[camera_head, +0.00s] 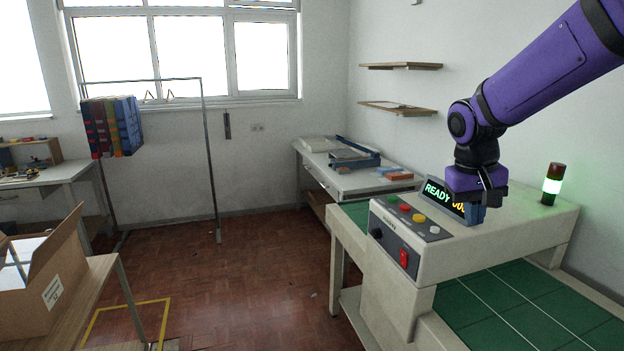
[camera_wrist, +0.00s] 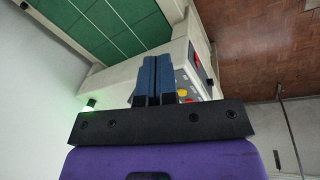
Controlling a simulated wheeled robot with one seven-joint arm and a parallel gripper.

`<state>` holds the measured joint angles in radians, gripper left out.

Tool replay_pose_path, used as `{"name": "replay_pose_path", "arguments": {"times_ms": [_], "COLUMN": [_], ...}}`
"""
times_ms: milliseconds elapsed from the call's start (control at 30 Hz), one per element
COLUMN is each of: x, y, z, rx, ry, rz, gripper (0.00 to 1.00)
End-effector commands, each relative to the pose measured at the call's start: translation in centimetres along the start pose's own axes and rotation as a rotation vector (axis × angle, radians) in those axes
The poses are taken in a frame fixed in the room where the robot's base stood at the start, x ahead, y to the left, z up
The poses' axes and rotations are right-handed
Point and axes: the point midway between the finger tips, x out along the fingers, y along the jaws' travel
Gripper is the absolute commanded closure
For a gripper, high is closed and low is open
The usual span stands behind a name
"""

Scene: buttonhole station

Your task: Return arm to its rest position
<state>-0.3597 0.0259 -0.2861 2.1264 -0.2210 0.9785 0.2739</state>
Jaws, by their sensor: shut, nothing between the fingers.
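My arm is purple with black joints and reaches in from the upper right in the head view. My gripper (camera_head: 478,212) hangs over the top of the beige buttonhole machine (camera_head: 520,225), close to its lit display (camera_head: 440,195), which reads READY and is partly hidden by the gripper. In the wrist view my gripper's two blue fingers (camera_wrist: 151,78) are side by side and shut, with nothing between them. The control panel (camera_head: 412,218) has red, yellow, green and white buttons and a red switch (camera_head: 404,257). I cannot tell whether the fingertips touch the machine.
A signal lamp (camera_head: 552,185) glows green at the machine's right rear. A green cutting surface (camera_head: 530,305) lies in front. A side table (camera_head: 365,180) holds trays behind. A cardboard box (camera_head: 45,290) stands at the lower left. A garment rack (camera_head: 208,160) holds hanging cloths (camera_head: 112,127). The middle floor is clear.

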Motion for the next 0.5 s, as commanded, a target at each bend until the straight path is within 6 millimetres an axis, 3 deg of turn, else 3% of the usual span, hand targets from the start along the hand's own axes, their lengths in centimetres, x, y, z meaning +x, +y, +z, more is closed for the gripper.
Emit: {"name": "replay_pose_path", "arguments": {"times_ms": [200,500], "x": [-3.4,-6.5], "y": [1.8,3.1], "z": [5.1,12.4], "rx": [0.001,-0.011], "ry": [0.084,0.215], "rz": [-0.098,-0.181], "gripper": [1.0,1.0]}}
